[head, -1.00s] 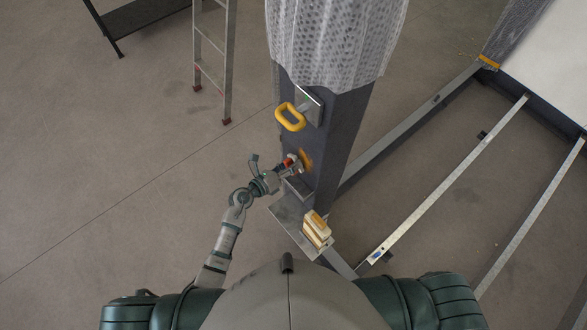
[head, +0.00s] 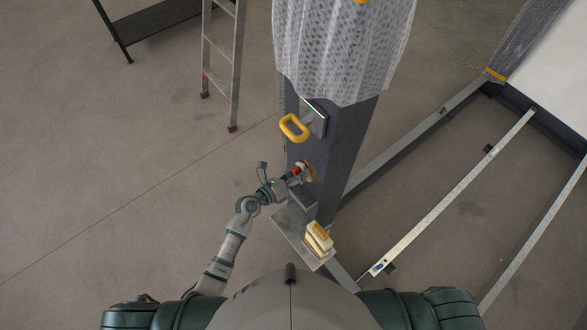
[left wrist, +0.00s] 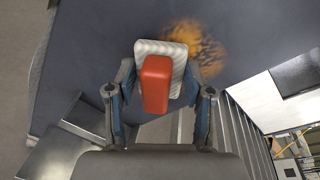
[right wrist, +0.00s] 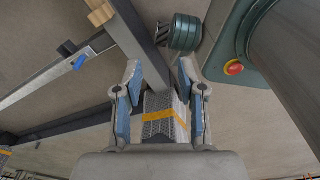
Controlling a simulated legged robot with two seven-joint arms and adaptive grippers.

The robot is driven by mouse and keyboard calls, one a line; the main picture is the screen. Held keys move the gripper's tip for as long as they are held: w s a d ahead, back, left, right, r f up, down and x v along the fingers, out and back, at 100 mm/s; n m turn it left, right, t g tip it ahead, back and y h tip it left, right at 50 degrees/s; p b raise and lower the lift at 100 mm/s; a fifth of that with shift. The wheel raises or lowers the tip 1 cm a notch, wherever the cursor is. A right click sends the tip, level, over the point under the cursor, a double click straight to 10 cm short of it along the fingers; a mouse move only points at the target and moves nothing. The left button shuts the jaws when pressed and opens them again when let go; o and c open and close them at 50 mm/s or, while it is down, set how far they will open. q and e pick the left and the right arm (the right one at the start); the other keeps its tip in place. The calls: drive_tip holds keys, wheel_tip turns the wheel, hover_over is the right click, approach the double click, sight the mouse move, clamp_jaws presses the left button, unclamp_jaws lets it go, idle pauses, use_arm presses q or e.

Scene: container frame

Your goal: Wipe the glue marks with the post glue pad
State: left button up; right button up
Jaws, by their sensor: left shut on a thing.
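My left gripper (head: 296,175) is shut on the post glue pad (left wrist: 174,47), a pale block with a red handle (left wrist: 156,84). It holds the pad at the dark face of the post (head: 346,125). An orange-brown glue mark (left wrist: 203,52) shows on that face, beside and partly behind the pad; it also shows in the head view (head: 312,173). I cannot tell whether the pad touches the face. My right gripper (right wrist: 160,88) is open in the right wrist view, with nothing held between its fingers; it is hidden in the head view.
A yellow handle (head: 294,128) on a metal plate sticks out above the pad. Bubble wrap (head: 345,45) covers the upper post. A cream block (head: 319,238) stands on the metal shelf (head: 291,235). A ladder (head: 221,60) stands at the back left.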

sight(316, 179)
use_arm(q)
drive_tip(key=shift+s+d, duration=0.75)
drive_tip(key=shift+d, duration=0.2)
drive_tip(key=shift+s+d, duration=0.4)
drive_tip(key=shift+s, duration=0.25)
drive_tip(key=shift+s+d, duration=0.4)
drive_tip(key=shift+s, duration=0.1)
drive_tip(key=shift+r, duration=0.85)
drive_tip(key=shift+w+a, duration=0.5)
drive_tip(key=shift+w, duration=0.1)
drive_tip(key=shift+w+a, duration=0.9)
drive_tip(key=shift+w, duration=0.25)
drive_tip(key=shift+w+a+b, duration=0.4)
drive_tip(key=shift+w+a, duration=0.2)
drive_tip(key=shift+w, duration=0.35)
drive_tip(key=shift+w+a, duration=0.45)
drive_tip(key=shift+w, duration=0.1)
use_arm(e)
drive_tip(key=shift+d+f, duration=0.5)
drive_tip(key=shift+d, duration=0.1)
